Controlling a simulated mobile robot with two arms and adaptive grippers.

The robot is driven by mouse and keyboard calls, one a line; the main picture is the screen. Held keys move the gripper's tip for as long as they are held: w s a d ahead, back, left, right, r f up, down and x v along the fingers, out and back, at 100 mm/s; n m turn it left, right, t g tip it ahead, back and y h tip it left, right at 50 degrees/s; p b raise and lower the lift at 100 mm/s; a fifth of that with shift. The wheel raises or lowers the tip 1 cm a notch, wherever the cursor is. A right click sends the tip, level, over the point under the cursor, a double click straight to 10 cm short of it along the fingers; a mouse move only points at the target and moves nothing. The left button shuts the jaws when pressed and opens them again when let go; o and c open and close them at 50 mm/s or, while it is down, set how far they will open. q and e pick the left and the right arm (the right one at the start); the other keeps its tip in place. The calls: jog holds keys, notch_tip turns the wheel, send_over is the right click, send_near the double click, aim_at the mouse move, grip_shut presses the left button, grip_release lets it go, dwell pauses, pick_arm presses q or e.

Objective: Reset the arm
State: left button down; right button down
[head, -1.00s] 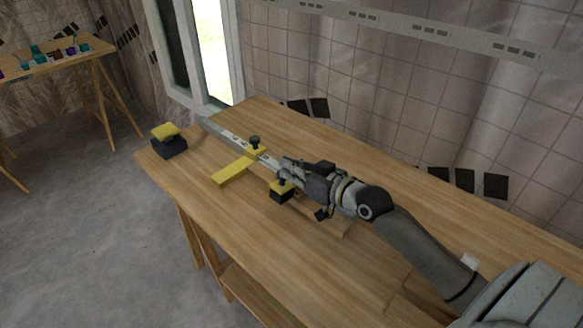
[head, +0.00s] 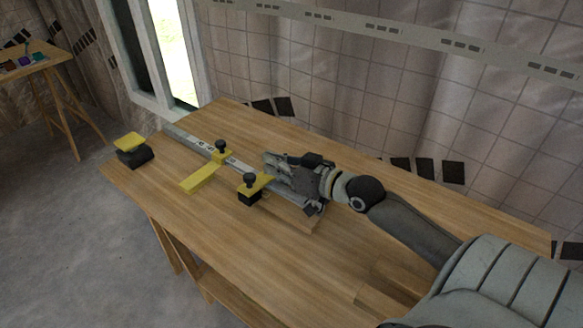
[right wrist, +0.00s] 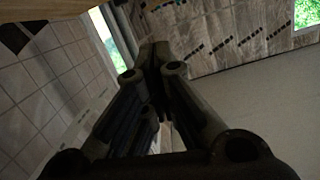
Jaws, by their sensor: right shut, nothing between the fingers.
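My right arm comes in from the lower right of the head view. Its gripper (head: 270,160) is shut and empty, above the workbench (head: 340,260) beside a metal rail (head: 190,138) with yellow clamps. In the right wrist view the dark fingers (right wrist: 154,55) meet near the top middle, with nothing between them. One clamp with a black knob (head: 250,184) stands just left of and below the gripper in the picture. My left gripper shows in neither view.
A second knobbed clamp with a yellow bar (head: 200,178) lies farther along the rail. A yellow-topped black block (head: 133,150) sits at the bench's left end. A tiled wall (head: 330,90) stands behind the bench. A side table (head: 35,65) is far left.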

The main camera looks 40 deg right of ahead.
jog(key=shift+b+v, duration=0.3)
jog(key=shift+v, duration=2.05)
jog(key=shift+r, duration=0.15)
